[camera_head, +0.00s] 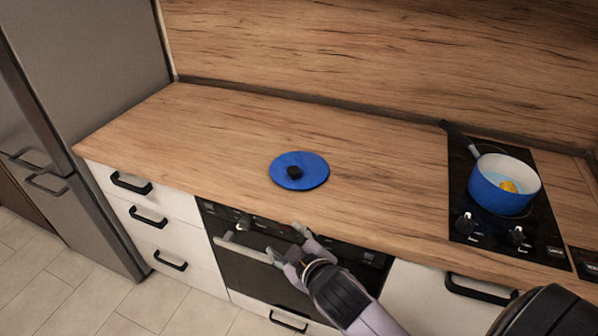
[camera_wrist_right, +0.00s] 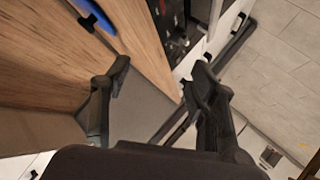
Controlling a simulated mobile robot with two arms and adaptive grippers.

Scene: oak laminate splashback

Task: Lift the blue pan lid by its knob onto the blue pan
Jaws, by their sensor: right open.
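The blue pan lid (camera_head: 312,163) lies flat on the wooden counter, with a black knob (camera_head: 293,172) on top. The blue pan (camera_head: 497,199) stands on the black hob at the right; its inside is pale, an orange-yellow piece lies in it, and its dark handle points to the back left. My right gripper (camera_head: 285,243) is open and empty, in front of the counter's front edge, nearer to me than the lid. In the right wrist view its fingers (camera_wrist_right: 162,70) are apart, and part of the lid (camera_wrist_right: 100,14) shows at the top left. My left gripper is not in view.
The wooden counter (camera_head: 215,130) is clear around the lid and between lid and hob (camera_head: 463,185). The hob has knobs at its front. Below the counter edge are an oven (camera_head: 262,270) and drawers with black handles (camera_head: 131,184). A fridge (camera_head: 95,60) stands at the left.

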